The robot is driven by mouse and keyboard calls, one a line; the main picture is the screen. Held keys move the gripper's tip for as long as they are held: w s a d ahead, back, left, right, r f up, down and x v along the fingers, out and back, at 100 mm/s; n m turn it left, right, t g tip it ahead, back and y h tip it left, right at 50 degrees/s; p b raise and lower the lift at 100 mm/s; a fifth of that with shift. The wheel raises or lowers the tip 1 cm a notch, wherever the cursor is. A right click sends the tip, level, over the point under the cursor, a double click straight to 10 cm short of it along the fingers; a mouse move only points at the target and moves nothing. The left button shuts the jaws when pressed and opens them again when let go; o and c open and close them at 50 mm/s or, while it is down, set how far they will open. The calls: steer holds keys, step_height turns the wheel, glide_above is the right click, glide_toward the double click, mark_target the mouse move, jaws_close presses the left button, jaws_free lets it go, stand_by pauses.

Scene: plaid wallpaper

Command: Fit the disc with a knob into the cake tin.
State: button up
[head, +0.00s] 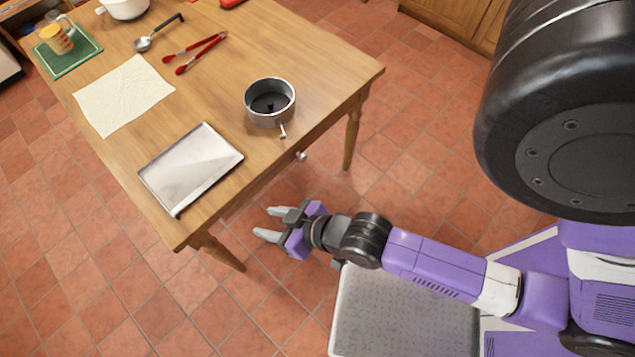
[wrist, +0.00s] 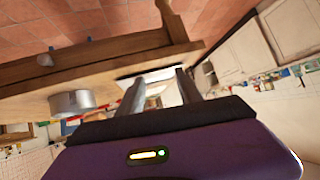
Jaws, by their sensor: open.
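The cake tin (head: 249,110) is a round silver ring with a small lever on its front side. It stands near the right front edge of the wooden table in the head view. A dark disc with a small knob (head: 270,104) shows inside the tin, low within its wall. I cannot tell whether it sits flat. My gripper (head: 267,223) is open and empty, off the table's front edge and away from the tin. In the wrist view the open fingers (wrist: 159,77) have nothing between them, and the tin (wrist: 72,103) shows to their left; the disc is hidden there.
On the table (head: 225,88) are a metal tray (head: 190,168), a cream cloth (head: 122,95), red tongs (head: 200,50), a ladle (head: 155,35), and a green mat (head: 68,62) with a jug and cup. A drawer knob (head: 301,156) juts from the table front.

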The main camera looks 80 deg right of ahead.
steer(key=s+a+r+n+t+y, duration=0.1)
steer(key=s+a+r+n+t, duration=0.1)
steer(key=s+r, duration=0.3)
steer(key=s+a+r+n+t+y, duration=0.1)
steer(key=s+r, duration=0.5)
steer(key=r, duration=0.6)
steer(key=shift+a+n+t, duration=0.4)
steer(key=shift+a+t, duration=0.1)
steer(key=shift+t, duration=0.1)
steer(key=shift+s+f, duration=0.1)
steer(key=shift+f+b, duration=0.2)
steer(key=shift+b, duration=0.1)
steer(key=shift+f, duration=0.15)
